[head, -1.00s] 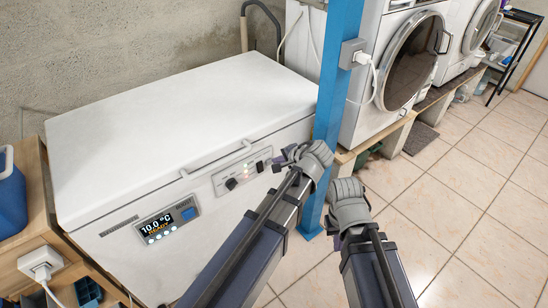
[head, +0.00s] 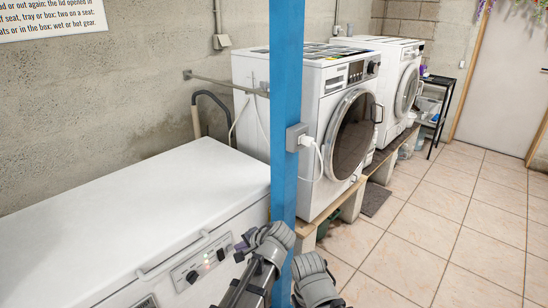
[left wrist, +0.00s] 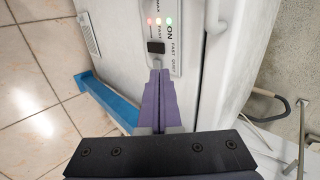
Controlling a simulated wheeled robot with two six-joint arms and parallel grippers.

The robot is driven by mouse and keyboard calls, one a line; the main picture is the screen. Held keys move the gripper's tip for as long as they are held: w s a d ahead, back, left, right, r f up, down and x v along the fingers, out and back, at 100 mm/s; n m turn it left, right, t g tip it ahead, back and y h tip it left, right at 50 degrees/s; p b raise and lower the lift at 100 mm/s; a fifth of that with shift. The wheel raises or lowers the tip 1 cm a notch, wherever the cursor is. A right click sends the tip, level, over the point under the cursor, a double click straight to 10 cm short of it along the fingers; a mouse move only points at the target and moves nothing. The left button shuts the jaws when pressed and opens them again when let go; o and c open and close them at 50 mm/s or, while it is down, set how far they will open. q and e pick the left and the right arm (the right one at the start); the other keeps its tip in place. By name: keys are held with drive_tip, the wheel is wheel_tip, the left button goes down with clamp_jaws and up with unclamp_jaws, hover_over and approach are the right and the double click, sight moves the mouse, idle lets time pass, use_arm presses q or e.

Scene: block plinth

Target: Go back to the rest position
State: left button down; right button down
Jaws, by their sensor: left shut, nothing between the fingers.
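My left gripper (head: 241,248) is in front of the white chest freezer's (head: 130,215) control panel (head: 203,262), low in the head view. In the left wrist view its purple fingers (left wrist: 159,72) are together with nothing between them. They point at the panel, near a black switch (left wrist: 156,47) below several small lit lamps. I cannot tell whether they touch it. My right arm's grey wrist (head: 316,282) shows at the bottom of the head view, right of the blue post. Its jaws cannot be made out.
A blue post (head: 287,120) with a socket box stands close behind my arms. Two white front-loading machines (head: 345,125) stand on a wooden plinth beyond it. A dark rack (head: 437,110) and a door (head: 507,80) are farther back. The tiled floor (head: 430,235) at right is clear.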

use_arm(q)
drive_tip(key=s+a+f+n+g+h, duration=0.1)
drive_tip(key=s+f+n+g+h, duration=0.2)
drive_tip(key=s, duration=0.4)
drive_tip(key=s+a+f+n+g+h, duration=0.1)
drive_tip(key=s+f+n+g+h, duration=0.1)
drive_tip(key=s+f+n+h, duration=0.3)
drive_tip(key=s+d+r+m+y, duration=0.1)
drive_tip(key=s+d+m, duration=0.15)
drive_tip(key=d, duration=0.25)
drive_tip(key=s+d+r+m+y, duration=0.1)
drive_tip(key=s+d+m, duration=0.1)
drive_tip(key=s+d, duration=0.3)
wheel_tip(320, 180, up, 15)
drive_tip(key=d+p, duration=0.1)
drive_tip(key=p, duration=1.4)
drive_tip(key=shift+w+d+r+g+p, duration=0.2)
drive_tip(key=shift+w+g+p, duration=0.1)
drive_tip(key=shift+p, duration=0.1)
